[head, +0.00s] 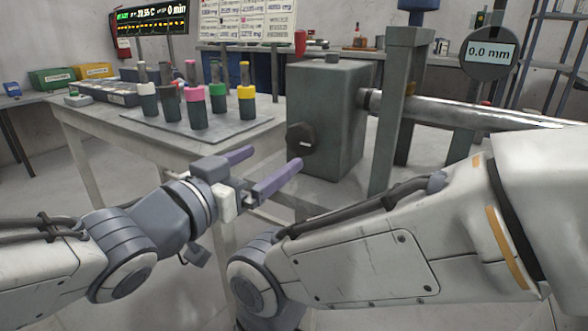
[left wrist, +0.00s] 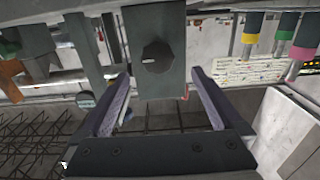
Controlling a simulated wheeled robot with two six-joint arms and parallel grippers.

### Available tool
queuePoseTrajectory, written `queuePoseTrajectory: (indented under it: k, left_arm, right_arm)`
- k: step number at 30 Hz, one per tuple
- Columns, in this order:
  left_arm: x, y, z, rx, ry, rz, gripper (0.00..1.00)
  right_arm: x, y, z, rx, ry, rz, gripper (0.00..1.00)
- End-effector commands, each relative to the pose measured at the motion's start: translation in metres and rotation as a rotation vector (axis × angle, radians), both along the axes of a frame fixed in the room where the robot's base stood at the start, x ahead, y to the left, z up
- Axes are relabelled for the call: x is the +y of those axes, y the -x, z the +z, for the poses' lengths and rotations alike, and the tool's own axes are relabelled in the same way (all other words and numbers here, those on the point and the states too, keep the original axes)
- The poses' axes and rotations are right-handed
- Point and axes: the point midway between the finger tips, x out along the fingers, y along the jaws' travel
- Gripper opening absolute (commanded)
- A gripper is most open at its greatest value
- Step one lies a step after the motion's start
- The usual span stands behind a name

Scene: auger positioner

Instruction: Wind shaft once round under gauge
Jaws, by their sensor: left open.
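The shaft (head: 470,112) is a grey metal rod running right from a grey box housing (head: 340,110) in the head view. The gauge (head: 489,53) hangs above it and reads 0.0 mm. A dark round knob (head: 301,138) with a white mark sits on the housing's front; it also shows in the left wrist view (left wrist: 157,57), ahead of and between the fingers. My left gripper (head: 270,167) has purple fingers, open and empty, just short of the knob; its fingers also show in the left wrist view (left wrist: 158,90). My right gripper is out of view; my right arm crosses the lower right.
A table (head: 75,115) at left carries a grey mat (head: 240,129) with several colour-banded tools. A grey upright post (head: 394,120) stands right of the housing, close to my right arm. Shelving (head: 560,65) stands at the back right.

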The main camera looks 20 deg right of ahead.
Motion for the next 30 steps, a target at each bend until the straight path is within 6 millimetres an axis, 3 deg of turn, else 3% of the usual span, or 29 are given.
queuePoseTrajectory:
  k: [5,18,30]
  left_arm:
    - [-0.012,-0.005,-0.001,-0.014,0.016,-0.017,1.00]
    - [-0.071,-0.052,-0.001,-0.011,0.014,-0.015,1.00]
    - [-0.085,-0.063,0.001,-0.012,0.014,-0.014,1.00]
  right_arm:
    - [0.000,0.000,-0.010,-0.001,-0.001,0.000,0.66]
    - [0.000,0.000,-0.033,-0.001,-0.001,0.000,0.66]
    - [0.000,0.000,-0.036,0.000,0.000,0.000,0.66]
